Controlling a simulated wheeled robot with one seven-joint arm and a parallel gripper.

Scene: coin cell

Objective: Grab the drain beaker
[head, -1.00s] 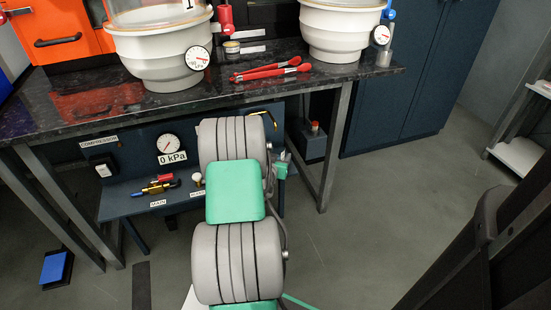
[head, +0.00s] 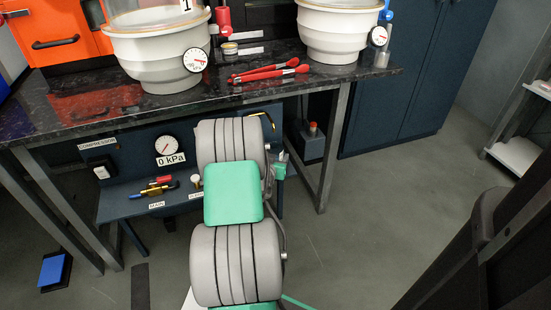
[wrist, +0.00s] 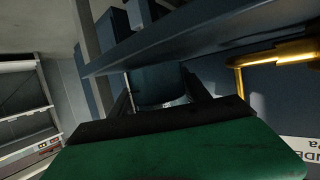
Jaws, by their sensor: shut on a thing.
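My gripper (wrist: 160,92) shows in the wrist view, its two dark fingers on either side of a dim, rounded, bluish vessel (wrist: 158,82). It looks like the drain beaker, though shadow and the dark-and-green wrist housing hide its lower part. The fingers are shut on it. In the head view my own arm covers the gripper and the beaker beneath the bench.
A brass drain pipe (head: 264,116) is near my arm; it also shows close on the right in the wrist view (wrist: 275,57). The dark bench (head: 150,108) overhangs this space. A bench leg (head: 333,150) stands at right. A valve shelf (head: 150,203) is at left.

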